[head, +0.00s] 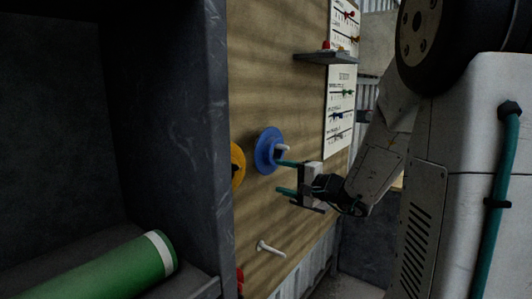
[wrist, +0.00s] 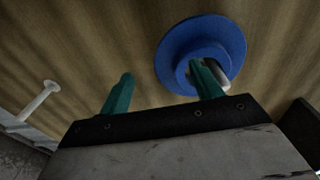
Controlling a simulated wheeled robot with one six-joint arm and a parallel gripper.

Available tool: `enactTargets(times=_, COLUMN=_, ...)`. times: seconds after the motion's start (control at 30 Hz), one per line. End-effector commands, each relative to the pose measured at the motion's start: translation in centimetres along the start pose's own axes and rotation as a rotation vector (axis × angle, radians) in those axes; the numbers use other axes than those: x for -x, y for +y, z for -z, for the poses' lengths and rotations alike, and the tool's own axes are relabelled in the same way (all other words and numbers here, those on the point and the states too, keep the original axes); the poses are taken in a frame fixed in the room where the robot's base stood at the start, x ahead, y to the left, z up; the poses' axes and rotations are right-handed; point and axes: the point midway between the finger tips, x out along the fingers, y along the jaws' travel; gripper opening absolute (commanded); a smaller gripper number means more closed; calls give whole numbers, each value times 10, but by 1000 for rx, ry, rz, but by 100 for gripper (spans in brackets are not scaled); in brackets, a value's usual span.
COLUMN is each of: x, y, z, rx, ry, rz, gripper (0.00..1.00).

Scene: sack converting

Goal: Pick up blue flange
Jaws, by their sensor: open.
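The blue flange (head: 266,151) hangs on a white peg on the wooden board in the head view. In the wrist view the blue flange (wrist: 201,50) is a round disc with a raised hub, at the upper right. My gripper (head: 284,177) is open, its two teal fingers pointing at the board just right of and below the flange. In the wrist view my gripper (wrist: 163,86) has one finger overlapping the flange's hub by the peg and the other over bare board to the left. Nothing is between the fingers. I cannot tell whether the one finger touches the flange.
A yellow flange (head: 237,165) hangs to the left, partly hidden by a dark cabinet wall (head: 180,120). An empty white peg (head: 270,249) sticks out lower down and shows in the wrist view (wrist: 40,99). A small shelf (head: 325,58) and white charts (head: 340,110) are higher up.

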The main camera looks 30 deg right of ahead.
Motion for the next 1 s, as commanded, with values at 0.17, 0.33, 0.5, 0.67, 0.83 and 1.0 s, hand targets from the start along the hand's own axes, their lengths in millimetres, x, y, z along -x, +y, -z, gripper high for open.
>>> enactTargets(times=0.17, x=-4, y=-4, z=20, rx=14, ry=69, rz=36, gripper=64)
enactTargets(times=0.33, x=-23, y=-6, z=21, rx=14, ry=69, rz=38, gripper=64)
enactTargets(times=0.5, x=-37, y=-7, z=23, rx=14, ry=69, rz=37, gripper=64)
enactTargets(times=0.67, x=-62, y=-10, z=26, rx=14, ry=67, rz=36, gripper=64)
enactTargets(times=0.83, x=-76, y=-11, z=28, rx=15, ry=70, rz=36, gripper=64)
enactTargets(times=1.0, x=-76, y=-11, z=28, rx=14, ry=71, rz=36, gripper=62)
